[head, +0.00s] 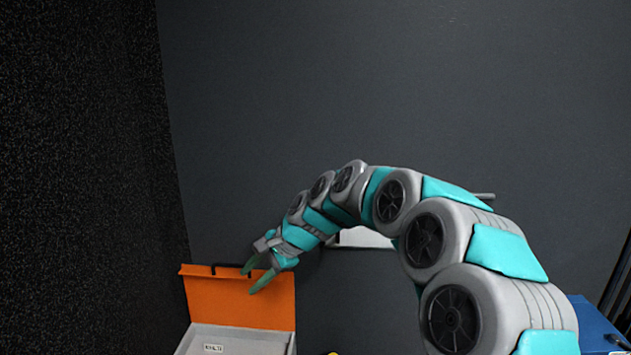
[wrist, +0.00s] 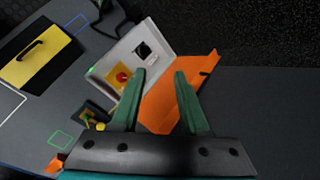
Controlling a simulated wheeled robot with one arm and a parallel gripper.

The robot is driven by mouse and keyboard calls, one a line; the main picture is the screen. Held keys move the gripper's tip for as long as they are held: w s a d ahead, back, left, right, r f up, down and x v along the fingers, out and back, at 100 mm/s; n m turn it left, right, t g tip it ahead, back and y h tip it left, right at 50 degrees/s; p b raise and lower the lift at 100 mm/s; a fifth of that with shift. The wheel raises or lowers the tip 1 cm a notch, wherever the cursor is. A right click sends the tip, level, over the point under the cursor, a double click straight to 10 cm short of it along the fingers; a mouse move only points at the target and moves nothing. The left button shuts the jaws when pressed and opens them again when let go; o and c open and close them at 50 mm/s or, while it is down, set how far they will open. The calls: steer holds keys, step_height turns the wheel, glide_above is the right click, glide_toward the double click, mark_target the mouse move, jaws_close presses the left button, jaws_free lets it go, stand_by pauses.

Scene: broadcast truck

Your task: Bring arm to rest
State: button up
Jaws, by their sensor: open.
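My gripper (head: 256,280) is at the end of my arm, which reaches from the lower right toward the left in the head view. It is open and empty, its green fingers apart in front of the raised orange lid (head: 240,300) of a grey box (head: 235,340). In the wrist view my gripper (wrist: 160,85) points toward the box and the orange lid (wrist: 165,103). Whether the fingers touch the lid, I cannot tell.
In the wrist view the open box (wrist: 112,57) holds a yellow piece with a red knob (wrist: 123,76). A yellow case with a black handle (wrist: 38,60) lies at the left on a grey surface with coloured outlines. A blue object (head: 590,325) stands at the lower right in the head view. Dark walls stand behind.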

steer(key=s+d+f+n+g+h, duration=0.1)
steer(key=s+d+f+n+h, duration=0.1)
steer(key=s+d, duration=0.7)
steer(key=s+d+f+n+g+h, duration=0.1)
steer(key=s+d+f+n+h, duration=0.1)
steer(key=s+d, duration=0.8)
steer(key=s+d+f+n+g+h, duration=0.1)
steer(key=s+d+n, duration=0.4)
steer(key=s, duration=1.6)
steer(key=d+f+h, duration=0.1)
steer(key=d+h, duration=0.1)
steer(key=d, duration=0.3)
steer(key=shift+g+h, duration=0.3)
steer(key=shift+h, duration=0.1)
steer(key=shift+s+a+n, duration=0.1)
steer(key=shift+a+n, duration=0.05)
steer(key=shift+n, duration=0.15)
